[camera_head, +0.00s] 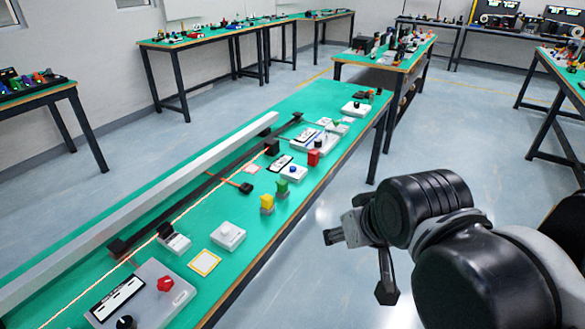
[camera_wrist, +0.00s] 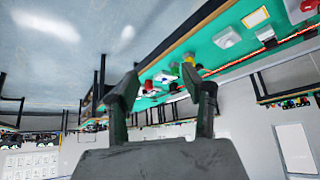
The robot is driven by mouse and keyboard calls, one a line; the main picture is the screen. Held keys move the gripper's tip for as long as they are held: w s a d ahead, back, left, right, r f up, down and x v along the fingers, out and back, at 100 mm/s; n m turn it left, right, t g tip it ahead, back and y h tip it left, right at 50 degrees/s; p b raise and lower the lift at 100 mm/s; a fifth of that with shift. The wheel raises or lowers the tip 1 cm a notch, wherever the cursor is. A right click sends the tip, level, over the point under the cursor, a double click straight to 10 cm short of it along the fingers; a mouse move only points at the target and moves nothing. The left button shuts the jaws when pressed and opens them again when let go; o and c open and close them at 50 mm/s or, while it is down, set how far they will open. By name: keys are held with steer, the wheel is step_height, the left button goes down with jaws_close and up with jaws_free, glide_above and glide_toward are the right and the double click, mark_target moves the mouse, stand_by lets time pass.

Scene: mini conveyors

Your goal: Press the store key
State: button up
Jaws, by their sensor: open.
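I cannot read any label, so I cannot tell which control is the store key. On the green table, a white box with a round pale button (camera_head: 228,235) stands near the front edge. A grey panel (camera_head: 150,292) with a red knob (camera_head: 165,284), a black knob and a display lies at the near end. A white box with a blue button (camera_head: 292,171) stands farther along. My gripper (camera_head: 357,264) is open and empty, off the table's right side above the floor. Its spread fingers also show in the wrist view (camera_wrist: 158,85), apart from everything.
The green table (camera_head: 205,208) carries a long grey rail (camera_head: 150,202), a yellow block (camera_head: 267,203), a green block (camera_head: 282,188), a red block (camera_head: 313,157) and a yellow-framed card (camera_head: 205,262). Other tables stand farther off. The floor right of the table is clear.

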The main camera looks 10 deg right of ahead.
jaws_close()
stand_by(1.3)
